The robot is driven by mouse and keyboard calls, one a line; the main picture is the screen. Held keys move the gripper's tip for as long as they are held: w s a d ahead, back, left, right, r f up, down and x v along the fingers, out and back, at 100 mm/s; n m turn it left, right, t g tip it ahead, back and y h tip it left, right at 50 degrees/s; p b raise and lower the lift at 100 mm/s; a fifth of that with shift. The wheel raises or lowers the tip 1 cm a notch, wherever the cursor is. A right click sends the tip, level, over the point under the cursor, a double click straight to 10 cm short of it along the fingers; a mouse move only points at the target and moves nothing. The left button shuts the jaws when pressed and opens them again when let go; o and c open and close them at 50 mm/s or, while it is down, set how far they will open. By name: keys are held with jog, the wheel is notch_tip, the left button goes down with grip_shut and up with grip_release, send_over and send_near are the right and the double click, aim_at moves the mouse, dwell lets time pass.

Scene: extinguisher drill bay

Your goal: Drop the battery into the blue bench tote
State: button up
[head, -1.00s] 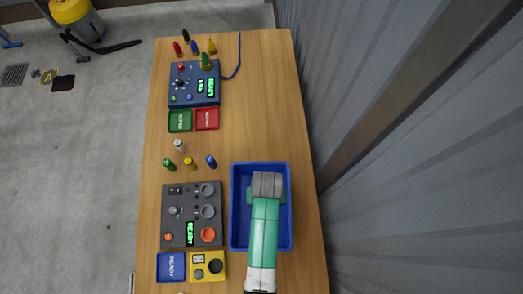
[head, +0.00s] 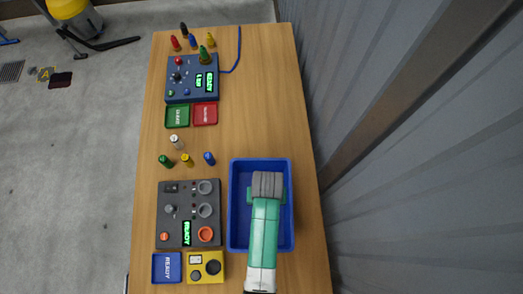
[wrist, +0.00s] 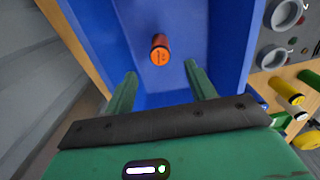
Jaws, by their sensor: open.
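The blue bench tote (head: 234,205) sits at the near right of the wooden bench in the head view, under my arm. Its blue inside wall also fills much of the wrist view (wrist: 225,40). The battery (wrist: 160,50), dark red with an orange end, is inside the tote in the wrist view. It shows between and beyond my fingertips, apart from both fingers. I cannot tell whether it rests on the tote floor. My gripper (wrist: 160,73) is open, its two green fingers spread over the tote. In the head view my arm hides the battery and fingertips.
Left of the tote is a dark panel (head: 180,211) with round sockets, with a blue tray (head: 167,268) and yellow device (head: 205,267) below it. Several small cylinders, one blue (head: 209,158), stand above it. A corrugated wall (head: 410,150) rises at right. The bench's upper right is clear.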

notch_tip(320, 180, up, 8)
jog(key=shift+f, duration=0.2)
dwell(0.6)
jog(key=w+r+t+p, duration=0.1)
jog(key=w+r+t, duration=0.3)
jog(key=w+r, duration=0.45)
jog(key=w+r+t+p, duration=0.25)
jog(key=w+r, duration=0.25)
jog(key=r, duration=0.6)
jog(key=w+r+t, duration=0.2)
jog(key=r+t, duration=0.2)
jog(key=r, duration=0.7)
jog(key=w+r+t, duration=0.2)
jog(key=r+t, duration=0.2)
jog(key=r, duration=0.8)
jog(key=s+r+t, duration=0.3)
jog(key=s+r, duration=0.1)
jog(key=r, duration=0.6)
jog(key=s+r+t+p, duration=0.1)
jog(key=s+r+t, duration=0.3)
jog(key=r, duration=0.6)
jog(key=s+r+m+t+p, duration=0.1)
jog(key=s+r+t, duration=0.2)
jog(key=r, duration=0.7)
jog(key=shift+s+a+r, duration=0.15)
jog(key=shift+s+r, duration=0.15)
jog(key=shift+s, duration=0.6)
